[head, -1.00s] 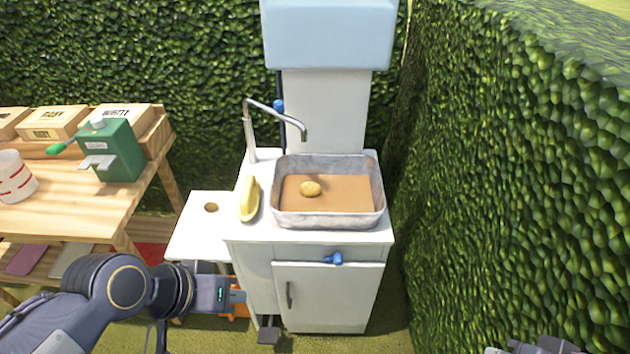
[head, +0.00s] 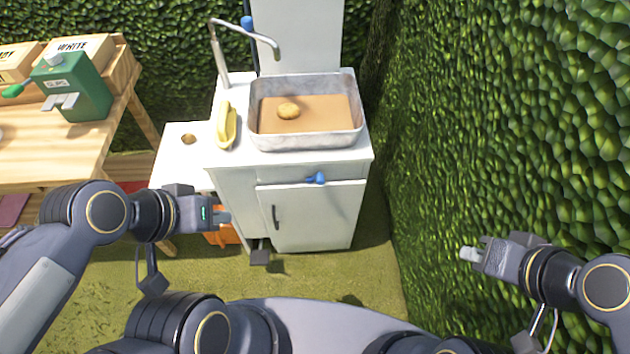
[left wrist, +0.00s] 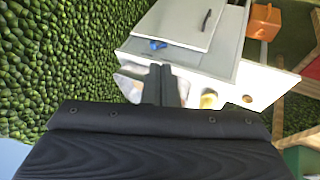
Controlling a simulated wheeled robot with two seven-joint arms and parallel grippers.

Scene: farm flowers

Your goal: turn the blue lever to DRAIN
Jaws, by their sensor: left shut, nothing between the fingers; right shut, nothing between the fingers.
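The blue lever (head: 316,178) sits on the front of the white sink cabinet (head: 310,220), just below the counter edge. In the head view it lies roughly sideways; no DRAIN marking is readable. It also shows in the left wrist view as a small blue piece (left wrist: 157,45). My left gripper (head: 224,218) is shut and empty, to the left of the lever and apart from it, before the cabinet's left side. In the left wrist view its fingers (left wrist: 165,85) are together. My right gripper (head: 470,254) is shut and empty, far right of the lever near the hedge.
A metal basin (head: 305,141) with brown water and a round potato-like item (head: 288,111) is set in the counter. A yellow brush-like item (head: 227,126) lies left of it. A wooden table (head: 60,160) stands left, a hedge (head: 500,120) right. Grass before the cabinet is open.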

